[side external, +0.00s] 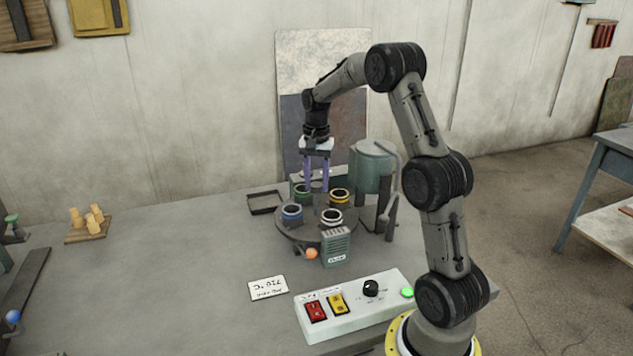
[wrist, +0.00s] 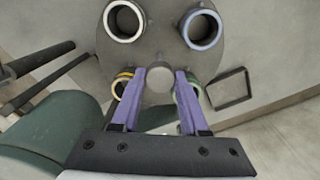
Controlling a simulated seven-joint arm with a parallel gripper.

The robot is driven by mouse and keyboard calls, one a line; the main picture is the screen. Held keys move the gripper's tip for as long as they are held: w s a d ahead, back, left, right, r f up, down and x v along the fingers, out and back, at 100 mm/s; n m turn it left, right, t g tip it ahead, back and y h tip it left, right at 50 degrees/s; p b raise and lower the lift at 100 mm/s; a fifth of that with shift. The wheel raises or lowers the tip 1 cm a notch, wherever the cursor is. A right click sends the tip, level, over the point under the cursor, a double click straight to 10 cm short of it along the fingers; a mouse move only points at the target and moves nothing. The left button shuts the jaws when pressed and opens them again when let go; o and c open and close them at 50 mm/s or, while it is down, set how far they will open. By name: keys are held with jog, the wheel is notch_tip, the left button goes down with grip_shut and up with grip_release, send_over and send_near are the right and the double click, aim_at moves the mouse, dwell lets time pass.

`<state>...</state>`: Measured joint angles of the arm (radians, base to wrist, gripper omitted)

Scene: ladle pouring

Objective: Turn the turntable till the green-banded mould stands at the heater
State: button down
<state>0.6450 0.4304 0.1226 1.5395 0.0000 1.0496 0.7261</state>
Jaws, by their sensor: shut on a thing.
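The round grey turntable (side external: 292,231) carries moulds with coloured bands. The green-banded mould (side external: 301,194) stands at its back left; in the wrist view it is partly hidden behind a finger (wrist: 195,90). The blue-banded mould (side external: 291,213) is at front left, the yellow-banded mould (side external: 340,196) at back right, and the white-banded mould (side external: 332,216) at front right. The grey vented box (side external: 336,247), seemingly the heater, stands at the front edge beside the white-banded mould. My gripper (side external: 316,188) points down with its purple fingers shut on the central hub (wrist: 160,84).
A green tank (side external: 372,168) stands close behind right of the turntable. A dark open frame (side external: 265,202) lies to the left. An orange ball (side external: 312,253) is at the front. A control box (side external: 352,306) and a card (side external: 267,288) lie nearer. The left table is mostly clear.

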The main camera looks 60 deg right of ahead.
jog(key=shift+r+n, duration=0.1)
jog(key=shift+n, duration=16.8)
